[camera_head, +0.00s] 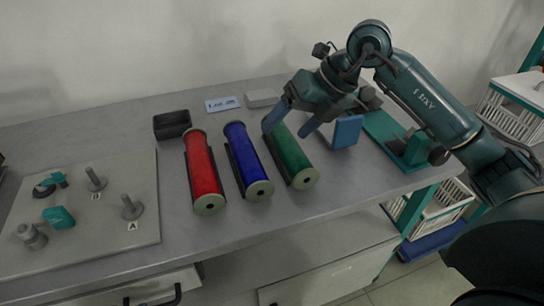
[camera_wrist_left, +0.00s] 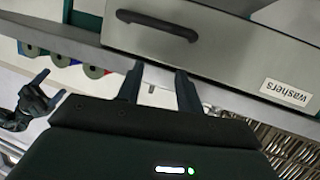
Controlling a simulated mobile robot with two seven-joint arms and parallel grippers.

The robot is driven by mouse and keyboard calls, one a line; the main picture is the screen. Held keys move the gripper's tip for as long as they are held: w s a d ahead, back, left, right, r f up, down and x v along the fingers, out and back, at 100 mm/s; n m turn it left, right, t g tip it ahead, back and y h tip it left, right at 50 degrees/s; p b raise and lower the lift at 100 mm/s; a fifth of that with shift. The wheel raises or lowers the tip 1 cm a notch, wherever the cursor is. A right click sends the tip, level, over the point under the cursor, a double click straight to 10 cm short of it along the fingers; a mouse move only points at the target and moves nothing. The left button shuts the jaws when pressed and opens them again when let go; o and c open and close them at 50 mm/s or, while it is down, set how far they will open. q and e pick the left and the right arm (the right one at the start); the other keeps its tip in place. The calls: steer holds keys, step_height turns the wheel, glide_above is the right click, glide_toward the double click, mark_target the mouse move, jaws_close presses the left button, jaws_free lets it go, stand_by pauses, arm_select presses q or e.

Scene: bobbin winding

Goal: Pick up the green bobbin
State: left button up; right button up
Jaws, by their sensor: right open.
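The green bobbin (camera_head: 290,153) lies on the grey table, rightmost of three bobbins, its pale green end cap facing the front edge. My right gripper (camera_head: 289,126) is open over the far half of the green bobbin, one finger at its left side and the other at its right. I cannot tell whether the fingers touch it. My right gripper also shows in the left wrist view (camera_wrist_left: 46,88). My left gripper (camera_wrist_left: 160,84) is open and empty in the left wrist view, below the table near a drawer; it is outside the head view.
The blue bobbin (camera_head: 249,158) and red bobbin (camera_head: 203,169) lie to the left. A black box (camera_head: 172,124), a board with pegs (camera_head: 100,247) and a blue block (camera_head: 347,131) stand around them. A teal fixture (camera_head: 396,140) is at right. A drawer (camera_wrist_left: 215,40) faces my left gripper.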

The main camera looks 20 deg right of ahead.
mark_target(289, 136)
steer(key=w+d+m+t+h, duration=0.1)
steer(key=w+d+m+h, duration=0.1)
steer(key=d+h, duration=0.3)
steer(key=shift+y, duration=0.7)
steer(key=x, duration=0.2)
steer(key=b+x, duration=0.1)
steer(key=d+x, duration=0.1)
steer(key=x, duration=0.1)
steer(key=shift+w+f+b, duration=0.3)
steer(key=shift+w, duration=0.15)
steer(key=x, duration=0.2)
steer(key=a+x, duration=0.1)
steer(key=x, duration=0.1)
steer(key=shift+w+f, duration=0.15)
steer(key=shift+w, duration=0.1)
arm_select(q)
steer(key=shift+w+d+f+m+b, duration=0.15)
steer(key=shift+w+f+m+b, duration=0.15)
steer(key=shift+w+f, duration=0.5)
arm_select(e)
steer(key=shift+w+f, duration=0.25)
steer(key=shift+f, duration=0.25)
arm_select(q)
steer(key=shift+s+f, duration=0.1)
steer(key=shift+s, duration=0.05)
arm_select(e)
steer(key=shift+c, duration=0.4)
steer(key=c, duration=1.1)
steer(key=shift+r, duration=0.1)
